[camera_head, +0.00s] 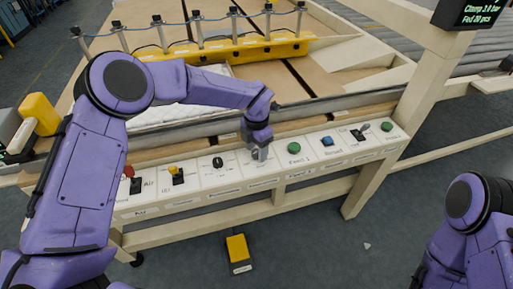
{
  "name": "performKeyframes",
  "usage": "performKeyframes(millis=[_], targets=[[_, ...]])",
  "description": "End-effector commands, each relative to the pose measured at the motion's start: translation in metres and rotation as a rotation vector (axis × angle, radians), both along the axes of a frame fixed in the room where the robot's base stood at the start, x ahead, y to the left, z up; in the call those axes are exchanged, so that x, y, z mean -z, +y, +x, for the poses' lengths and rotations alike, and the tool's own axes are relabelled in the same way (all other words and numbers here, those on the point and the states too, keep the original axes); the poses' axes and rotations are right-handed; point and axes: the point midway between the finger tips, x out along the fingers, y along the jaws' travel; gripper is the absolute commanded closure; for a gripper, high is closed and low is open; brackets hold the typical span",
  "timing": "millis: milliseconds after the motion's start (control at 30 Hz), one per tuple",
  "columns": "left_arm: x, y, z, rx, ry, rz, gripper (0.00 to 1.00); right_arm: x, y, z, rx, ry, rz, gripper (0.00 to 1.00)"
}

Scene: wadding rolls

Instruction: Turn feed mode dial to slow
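The white control panel (230,190) runs along the front of the machine table. A black dial (217,162) sits on it, left of my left gripper, with small marks around it that are too small to read. My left gripper (260,154) points down at the panel section right of this dial. It hides whatever control is there, so I cannot tell which dial is the feed mode dial. The fingers are small and dark; I cannot tell whether they are open, shut or touching anything. My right arm shows at the lower right, its gripper out of view.
The panel also bears a red switch (128,172), a yellow switch (175,172), a green button (294,148), a blue button (327,141), a black lever (361,131) and another green button (387,127). A yellow pedal (238,249) stands on the floor.

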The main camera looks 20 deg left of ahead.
Motion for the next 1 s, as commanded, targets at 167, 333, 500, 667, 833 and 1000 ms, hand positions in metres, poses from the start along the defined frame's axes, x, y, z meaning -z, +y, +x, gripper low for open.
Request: performKeyframes(millis=[167,333,500,667,833,1000], targets=[[0.0,0.0,0.0,0.0,0.0,0.0,0.96,0.0,0.0,0.0,0.0,0.0,0.0,0.57],[0.0,0.0,0.0,-0.005,0.0,0.0,0.96,0.001,0.0,0.0,0.0,0.0,0.0,0.57],[0.001,0.0,0.0,-0.044,0.001,-0.001,0.96,0.004,0.0,0.0,0.0,0.0,0.0,0.57],[0.002,0.0,0.0,-0.131,0.0,-0.001,0.96,0.01,0.0,0.0,0.0,0.0,0.0,0.57],[0.002,0.0,0.001,-0.27,-0.001,-0.002,0.96,0.019,0.0,0.0,0.0,0.0,0.0,0.57],[0.003,0.0,0.001,-0.432,0.0,-0.002,0.96,0.028,0.0,0.0,0.0,0.0,0.0,0.57]])
